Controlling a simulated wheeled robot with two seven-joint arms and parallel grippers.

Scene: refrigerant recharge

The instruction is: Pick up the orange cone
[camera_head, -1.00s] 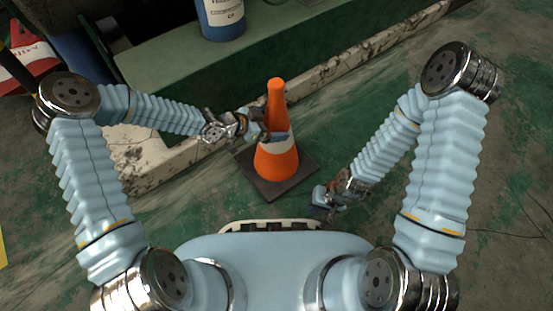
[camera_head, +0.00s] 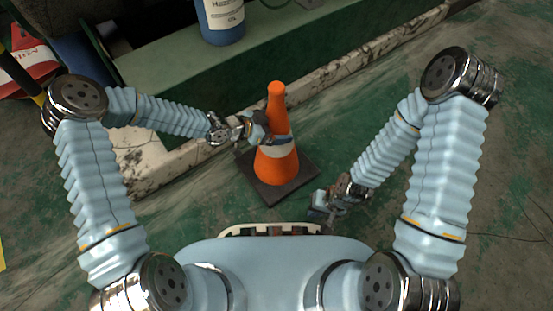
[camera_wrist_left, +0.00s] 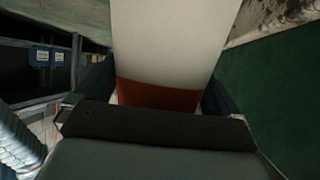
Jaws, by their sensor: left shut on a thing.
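The orange cone (camera_head: 276,166) has a pale band around its middle and a dark square base (camera_head: 297,187). It stands upright on the green floor in the head view. My left gripper (camera_head: 268,131) is shut on the cone's upper body near the pale band, coming from the left. In the left wrist view the cone's white band (camera_wrist_left: 172,40) and a strip of orange fill the space between the two fingers. My right gripper (camera_head: 325,205) hangs low to the right of the cone, apart from it. Its fingers are too small and dark to read.
A green ledge (camera_head: 175,62) with a chipped pale kerb (camera_head: 345,72) runs behind the cone. A blue container (camera_head: 221,22) stands on the ledge. A red and white object (camera_head: 25,75) lies at far left. The floor on the right is clear.

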